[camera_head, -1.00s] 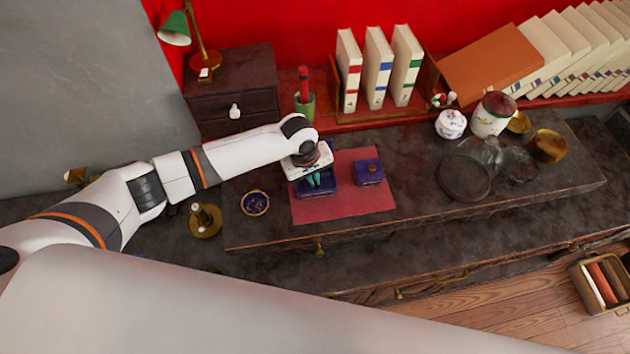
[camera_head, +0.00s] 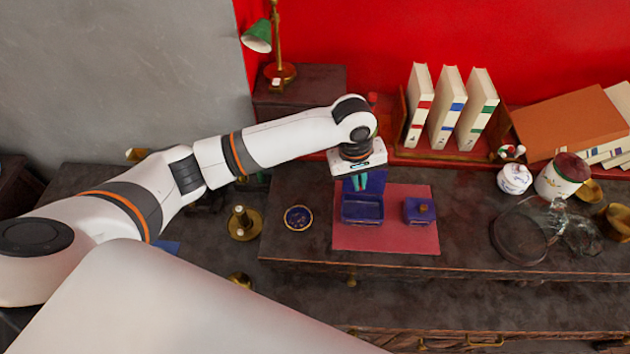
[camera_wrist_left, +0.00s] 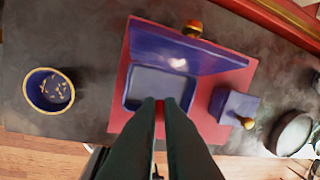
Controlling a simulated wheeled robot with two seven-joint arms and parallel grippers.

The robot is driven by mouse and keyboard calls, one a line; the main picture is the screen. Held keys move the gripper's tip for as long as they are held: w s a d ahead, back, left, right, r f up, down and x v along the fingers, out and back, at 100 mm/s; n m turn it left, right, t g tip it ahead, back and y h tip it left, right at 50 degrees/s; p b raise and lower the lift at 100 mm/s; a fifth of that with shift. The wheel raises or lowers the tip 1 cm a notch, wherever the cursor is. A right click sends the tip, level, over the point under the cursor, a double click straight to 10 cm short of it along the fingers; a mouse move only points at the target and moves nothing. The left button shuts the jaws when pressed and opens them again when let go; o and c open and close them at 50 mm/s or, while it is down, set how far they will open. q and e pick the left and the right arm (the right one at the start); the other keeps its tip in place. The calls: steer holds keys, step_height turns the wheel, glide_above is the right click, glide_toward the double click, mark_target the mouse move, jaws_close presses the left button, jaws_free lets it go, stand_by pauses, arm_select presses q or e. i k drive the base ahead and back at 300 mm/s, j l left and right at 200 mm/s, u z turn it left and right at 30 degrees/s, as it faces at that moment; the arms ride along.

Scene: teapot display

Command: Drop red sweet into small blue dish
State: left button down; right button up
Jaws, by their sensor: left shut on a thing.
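The small blue dish (camera_head: 298,229), round with a gold rim, sits on the dark desk left of the red mat; it also shows at the left of the left wrist view (camera_wrist_left: 30,104). My left gripper (camera_head: 362,183) is shut above the open blue box (camera_head: 362,219), to the right of the dish. In the left wrist view a small red sweet (camera_wrist_left: 160,106) shows between the fingertips, over the box's near edge. The sweet is hidden in the head view. My right gripper is not in view.
The red mat (camera_head: 385,239) holds the open box, with its lid up, and a smaller blue box (camera_head: 419,212) with a gold knob. A brass candlestick (camera_head: 243,223) stands left of the dish. Glassware (camera_head: 520,236) lies at the right. Desk surface around the dish is clear.

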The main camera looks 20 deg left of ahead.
mark_target(302, 218)
steer(key=u, duration=0.9)
steer(key=l+u, duration=0.25)
steer(key=k+l+u, duration=0.1)
steer(key=l+u, duration=0.2)
